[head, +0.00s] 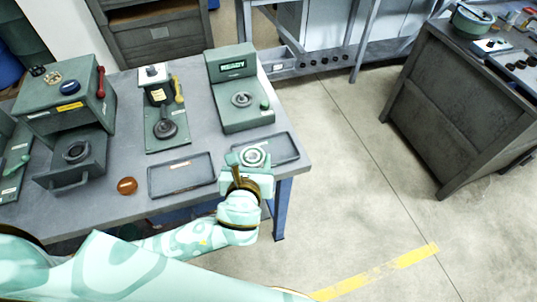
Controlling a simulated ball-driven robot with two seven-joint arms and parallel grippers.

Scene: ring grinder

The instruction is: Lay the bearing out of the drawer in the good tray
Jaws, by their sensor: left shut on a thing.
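My left gripper (251,168) reaches over the table's front right corner and is shut on a round, pale metal bearing (253,156). The bearing shows its ring face upward, over or just in front of the right-hand dark tray (282,147). The gripper and bearing hide part of that tray; I cannot tell the height between them. A second dark tray (164,182) lies to the left with a small label, too small to read; it looks empty. The drawer (91,171) of the green machine at the left stands open, with a dark round seat in it. My right gripper is not in view.
A green machine with a READY screen (232,65) stands behind the right tray. A smaller green press (165,118) stands left of it. An orange-brown round piece (127,186) lies near the front edge. Open floor (350,170) is to the right.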

